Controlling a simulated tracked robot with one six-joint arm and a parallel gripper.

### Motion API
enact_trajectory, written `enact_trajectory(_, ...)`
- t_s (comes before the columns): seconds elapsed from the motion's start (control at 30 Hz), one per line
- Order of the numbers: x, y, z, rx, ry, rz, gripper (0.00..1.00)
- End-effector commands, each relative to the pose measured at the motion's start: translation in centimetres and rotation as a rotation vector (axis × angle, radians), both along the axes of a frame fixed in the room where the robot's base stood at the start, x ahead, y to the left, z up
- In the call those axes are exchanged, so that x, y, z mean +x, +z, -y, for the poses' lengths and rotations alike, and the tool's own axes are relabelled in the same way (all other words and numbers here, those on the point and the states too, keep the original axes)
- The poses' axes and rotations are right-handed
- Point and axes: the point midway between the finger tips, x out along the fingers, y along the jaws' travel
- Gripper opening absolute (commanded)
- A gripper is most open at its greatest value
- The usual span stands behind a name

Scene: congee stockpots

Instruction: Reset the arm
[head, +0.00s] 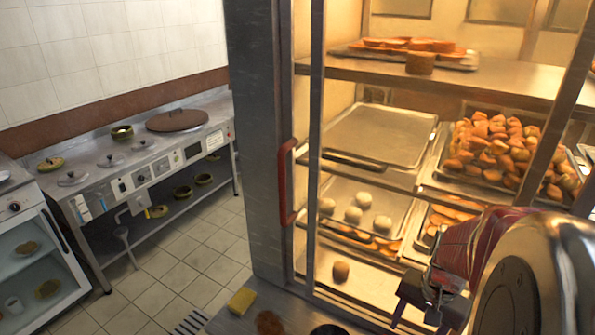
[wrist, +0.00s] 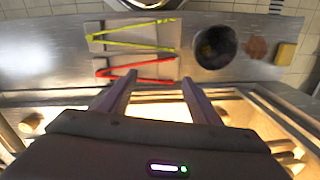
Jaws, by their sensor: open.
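My gripper (head: 424,314) is at the lower right of the head view, in front of the lit glass display cabinet, with my arm reaching in from the right edge. In the wrist view my gripper (wrist: 158,78) shows two fingers spread apart with nothing between them. The fingers point toward a steel counter (wrist: 40,60). Red tongs (wrist: 136,72) lie just beyond the fingertips, and yellow-green tongs (wrist: 130,36) lie farther off. The gripper touches neither.
A dark bowl (wrist: 215,46), a brown item (wrist: 256,47) and a yellow sponge (head: 241,301) are on the counter. The cabinet has a dark frame post (head: 252,140), a red handle (head: 287,180) and trays of buns. A stove (head: 150,160) stands at left beyond open tiled floor.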

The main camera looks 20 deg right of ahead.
Motion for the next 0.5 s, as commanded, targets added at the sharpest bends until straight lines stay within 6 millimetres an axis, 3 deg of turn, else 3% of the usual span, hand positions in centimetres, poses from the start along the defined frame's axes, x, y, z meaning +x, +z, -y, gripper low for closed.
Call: enact_trajectory(0.5, 2.5, 7.8, -10.0, -0.168, 0.558, 0.135, 0.58)
